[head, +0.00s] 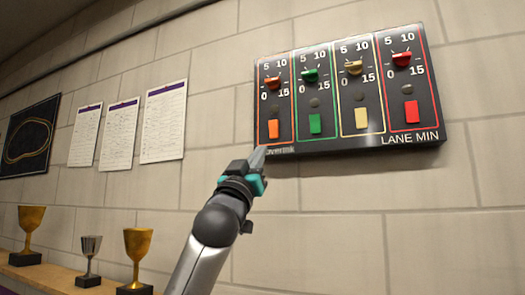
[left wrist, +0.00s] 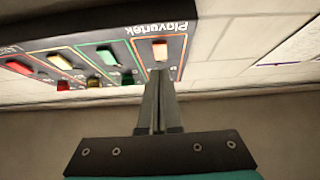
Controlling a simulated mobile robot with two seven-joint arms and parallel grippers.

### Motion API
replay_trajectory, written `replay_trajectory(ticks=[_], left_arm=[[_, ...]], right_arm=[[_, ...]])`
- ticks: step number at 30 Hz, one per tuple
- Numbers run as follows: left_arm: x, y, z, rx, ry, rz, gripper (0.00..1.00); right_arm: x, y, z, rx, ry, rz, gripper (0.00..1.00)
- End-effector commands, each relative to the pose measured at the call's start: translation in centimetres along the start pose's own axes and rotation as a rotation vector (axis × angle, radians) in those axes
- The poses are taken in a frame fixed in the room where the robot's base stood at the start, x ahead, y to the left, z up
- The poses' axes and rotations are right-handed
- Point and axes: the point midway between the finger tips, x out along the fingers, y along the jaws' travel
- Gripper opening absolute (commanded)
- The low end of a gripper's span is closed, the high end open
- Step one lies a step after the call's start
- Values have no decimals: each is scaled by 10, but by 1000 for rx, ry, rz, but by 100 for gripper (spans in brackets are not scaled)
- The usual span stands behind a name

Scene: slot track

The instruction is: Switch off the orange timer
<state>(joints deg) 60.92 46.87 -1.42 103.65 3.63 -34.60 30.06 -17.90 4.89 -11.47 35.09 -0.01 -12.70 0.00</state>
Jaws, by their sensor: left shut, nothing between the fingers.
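The timer panel (head: 346,128) hangs on the wall with orange, green, yellow and red lanes. The orange timer has a knob (head: 272,83) at the top, a small dark lamp (head: 274,107) and an orange switch (head: 274,129) at the bottom. My left gripper (head: 261,152) is shut and empty near the panel's lower left corner, just below the orange switch in the head view. In the left wrist view the panel is upside down; the orange switch (left wrist: 160,50) looks bright, just beyond the fingertips (left wrist: 159,74). Contact cannot be told. The orange knob is hidden there.
The green switch (head: 315,124) is beside the orange one, then the yellow switch (head: 361,118) and red switch (head: 412,112). Paper sheets (head: 163,122) hang left on the block wall. Trophies (head: 137,245) stand on a shelf at lower left. The wall below the panel is clear.

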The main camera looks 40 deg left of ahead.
Motion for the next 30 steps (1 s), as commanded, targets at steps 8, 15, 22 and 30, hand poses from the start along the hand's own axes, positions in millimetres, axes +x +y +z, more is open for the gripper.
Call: replay_trajectory(ticks=[8,15,22,30], left_arm=[[-35,0,6,0,3,1,0],[-39,0,5,0,4,0,0],[-38,0,5,0,4,0,0],[-37,0,4,0,4,0,0]], right_arm=[[20,-3,-25,4,42,-3,50],[21,-5,-15,4,27,-5,50],[21,-5,-8,4,16,-6,50],[19,-4,-9,3,17,-5,50]])
